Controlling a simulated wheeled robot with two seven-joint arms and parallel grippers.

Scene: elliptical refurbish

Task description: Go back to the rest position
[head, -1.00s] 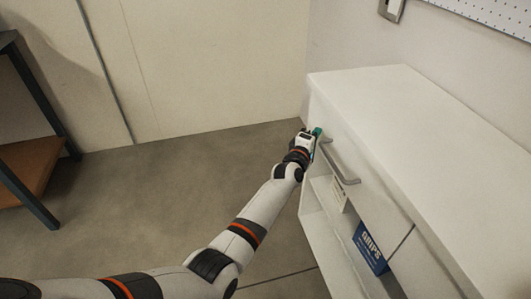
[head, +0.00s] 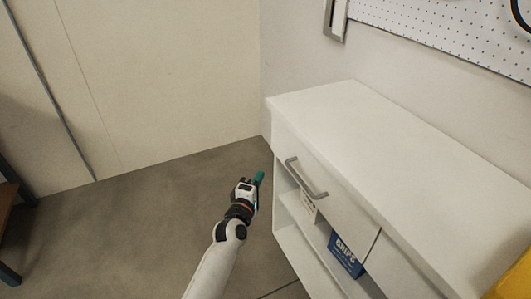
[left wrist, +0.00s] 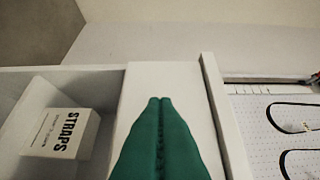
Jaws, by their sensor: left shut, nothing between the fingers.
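My left gripper (head: 259,178) has teal fingers and is at the left end of the white cabinet (head: 375,125), beside its front and clear of the drawer handle (head: 306,178). In the left wrist view its two teal fingers (left wrist: 159,105) lie together, with nothing between them. The drawer under the cabinet top looks closed in the head view. My right gripper does not show.
A box marked STRAPS (left wrist: 62,132) and a blue box marked GRIPS (head: 345,254) sit on the open shelf under the drawers. A pegboard (head: 450,28) hangs on the wall. A yellow thing (head: 514,279) is at the lower right. Floor left of my arm is clear.

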